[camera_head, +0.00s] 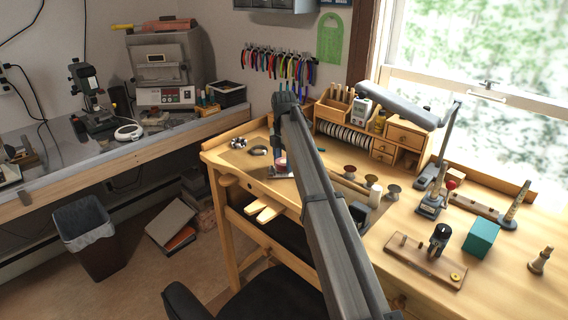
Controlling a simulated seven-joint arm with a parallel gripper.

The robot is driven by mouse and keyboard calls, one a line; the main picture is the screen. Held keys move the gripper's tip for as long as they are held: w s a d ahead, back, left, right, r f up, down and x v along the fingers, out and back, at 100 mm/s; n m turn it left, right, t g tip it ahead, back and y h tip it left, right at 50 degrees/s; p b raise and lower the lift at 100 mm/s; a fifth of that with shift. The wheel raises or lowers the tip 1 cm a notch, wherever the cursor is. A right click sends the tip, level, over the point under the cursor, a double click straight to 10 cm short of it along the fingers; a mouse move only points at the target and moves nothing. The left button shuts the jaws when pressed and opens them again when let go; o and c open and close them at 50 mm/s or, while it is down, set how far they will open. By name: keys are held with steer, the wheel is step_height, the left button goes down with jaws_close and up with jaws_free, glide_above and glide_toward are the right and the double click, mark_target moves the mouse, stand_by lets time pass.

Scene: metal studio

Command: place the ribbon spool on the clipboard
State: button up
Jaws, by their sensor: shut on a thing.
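My gripper (281,155) is at the far end of my arm, pointing down over the left part of the wooden workbench; it is small and partly hidden by my arm. It is shut on a small pinkish-red and pale round thing, seemingly the ribbon spool (281,163). Just under the spool is a flat greyish patch, seemingly the clipboard (276,174), mostly hidden behind my arm and gripper. I cannot tell whether the spool touches it.
Metal pieces (238,143) lie left of my gripper. Several round-topped knobs (394,191) and a white cylinder (375,194) stand to the right. A teal box (481,238) and a wooden board with a black-knobbed tool (425,261) are further right. Small drawers (404,137) stand behind.

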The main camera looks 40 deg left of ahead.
mark_target(284, 161)
steer(key=shift+f, duration=0.65)
steer(key=shift+f, duration=0.15)
steer(key=o, duration=1)
steer(key=shift+o, duration=0.2)
step_height(284, 161, up, 12)
steer(key=shift+r, duration=0.2)
